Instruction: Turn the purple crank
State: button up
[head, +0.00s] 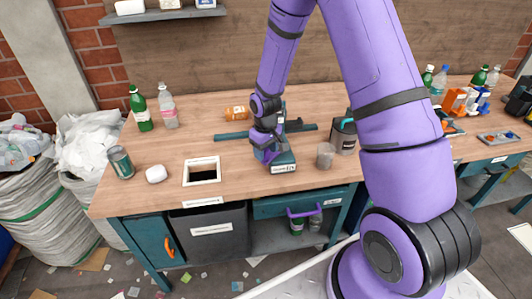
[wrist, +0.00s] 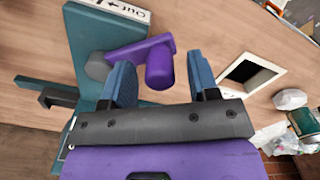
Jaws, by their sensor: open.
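The purple crank (wrist: 159,68) shows in the wrist view, with an arm running from a grey hub (wrist: 97,66) to a rounded grip. It is mounted on a teal box (wrist: 108,38) that carries a white label. My gripper (wrist: 162,62) is open, its two blue fingers on either side of the crank's grip, with visible gaps in this view. I cannot tell whether the grip is deep between the fingers. In the head view the teal box (head: 283,167) stands near the bench's front edge, and my arm and gripper largely hide the crank.
A square white-rimmed opening (head: 201,172) lies left of the box on the wooden bench (head: 240,190). A clear cup (head: 325,155) and a grey-and-teal canister (head: 343,135) stand to the right. A dark teal rail (head: 232,135) lies behind. A drawer with a purple handle (head: 303,212) sits below.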

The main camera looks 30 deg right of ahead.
jog(key=shift+f, duration=0.6)
grip_shut()
jog(key=shift+w, duration=0.1)
jog(key=w+d+m, duration=0.4)
jog(key=w+m, duration=0.6)
jog(key=m, duration=0.8)
jog(key=shift+w, duration=0.25)
